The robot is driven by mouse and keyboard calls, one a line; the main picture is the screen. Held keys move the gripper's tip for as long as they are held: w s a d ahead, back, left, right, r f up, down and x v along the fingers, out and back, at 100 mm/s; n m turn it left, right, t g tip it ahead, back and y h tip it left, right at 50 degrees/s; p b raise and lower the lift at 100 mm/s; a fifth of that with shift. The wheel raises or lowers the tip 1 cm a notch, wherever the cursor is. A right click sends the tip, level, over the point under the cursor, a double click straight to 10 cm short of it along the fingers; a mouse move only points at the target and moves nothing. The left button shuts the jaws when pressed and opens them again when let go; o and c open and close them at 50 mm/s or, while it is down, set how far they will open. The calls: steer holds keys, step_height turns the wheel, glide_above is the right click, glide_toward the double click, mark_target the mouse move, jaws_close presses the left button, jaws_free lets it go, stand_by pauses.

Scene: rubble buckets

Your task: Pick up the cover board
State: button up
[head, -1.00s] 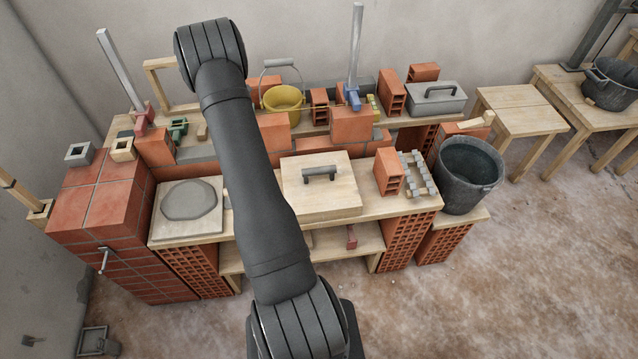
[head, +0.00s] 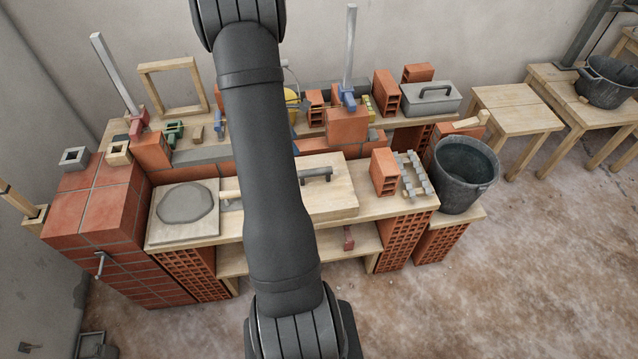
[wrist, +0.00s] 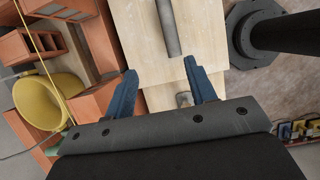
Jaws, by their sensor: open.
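The cover board (head: 335,196) is a pale square wooden board with a dark bar handle (head: 316,174) on top. It lies on the front bench, and my arm hides its left part in the head view. In the wrist view the board (wrist: 140,42) fills the upper middle, with its handle (wrist: 168,28) beyond my fingertips. My gripper (wrist: 160,80) is open and empty, its two blue fingers spread over the board's near edge and apart from the handle. In the head view the gripper is mostly hidden behind my arm.
A yellow bucket (wrist: 45,102) and orange bricks (wrist: 85,28) stand left of the gripper in the wrist view. A hollow brick (head: 384,172) and a grey rack (head: 411,173) sit right of the board. A black bucket (head: 464,175) stands further right. A grey slab (head: 187,203) lies left.

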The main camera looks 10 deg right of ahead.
mark_target(322, 175)
steer(key=x, duration=0.6)
steer(key=s+d+x, duration=0.1)
steer(key=x, duration=0.4)
steer(key=s+d+x, duration=0.1)
steer(key=x, duration=0.5)
steer(key=shift+d+r, duration=0.1)
steer(key=shift+d, duration=0.05)
steer(key=shift+c, duration=0.4)
jaws_close()
